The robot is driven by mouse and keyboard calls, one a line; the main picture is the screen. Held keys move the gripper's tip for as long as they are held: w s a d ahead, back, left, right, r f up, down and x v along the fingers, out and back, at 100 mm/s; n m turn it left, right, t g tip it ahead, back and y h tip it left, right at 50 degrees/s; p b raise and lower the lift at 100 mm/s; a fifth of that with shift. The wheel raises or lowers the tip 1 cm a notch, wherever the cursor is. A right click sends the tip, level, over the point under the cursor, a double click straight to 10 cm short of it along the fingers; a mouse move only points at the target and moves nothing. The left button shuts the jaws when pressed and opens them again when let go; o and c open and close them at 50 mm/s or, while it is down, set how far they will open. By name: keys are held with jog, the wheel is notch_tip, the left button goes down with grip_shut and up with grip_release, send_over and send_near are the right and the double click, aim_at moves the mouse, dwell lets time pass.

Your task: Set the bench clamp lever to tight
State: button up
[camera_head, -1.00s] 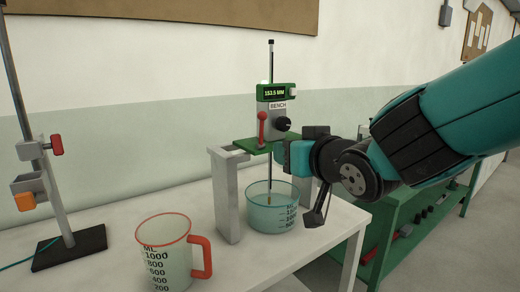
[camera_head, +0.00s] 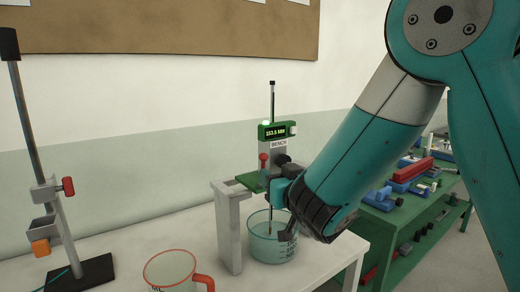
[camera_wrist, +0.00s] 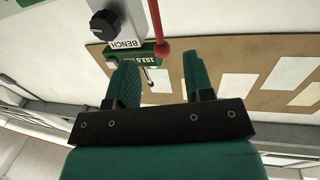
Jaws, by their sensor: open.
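The bench clamp lever (camera_head: 263,171) is a red stick with a ball knob, standing upright on the front of the grey clamp body marked BENCH (camera_head: 278,149). In the wrist view, which is turned over, the lever (camera_wrist: 155,20) comes down from the top edge and its red ball lies just ahead of the gap between my fingertips. My gripper (camera_wrist: 159,62) is open with nothing between its two green fingers. I cannot tell that it touches the lever. In the head view, my arm hides most of the gripper and the lever's lower end.
A black knob (camera_wrist: 104,24) sits beside the lever. A green display (camera_head: 277,131) tops the clamp. A glass beaker (camera_head: 270,246) stands under the rod. A red-rimmed jug (camera_head: 170,268) and a stand (camera_head: 48,190) are at left. A green cart (camera_head: 411,210) is at right.

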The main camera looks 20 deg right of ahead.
aim_at(264, 164)
jog(key=w+p, duration=0.7)
jog(key=shift+w+a+r+p, duration=0.3)
jog(key=shift+a+p, duration=0.05)
jog(key=shift+a, duration=0.05)
jog(key=shift+w+f+p, duration=0.1)
jog(key=shift+w+p, duration=0.55)
jog(key=shift+p, duration=0.05)
jog(key=shift+w+a+f, duration=0.1)
jog(key=shift+w+f, duration=0.1)
jog(key=shift+w, duration=0.15)
grip_shut()
jog(key=shift+a+p, duration=0.1)
jog(key=shift+p, duration=0.2)
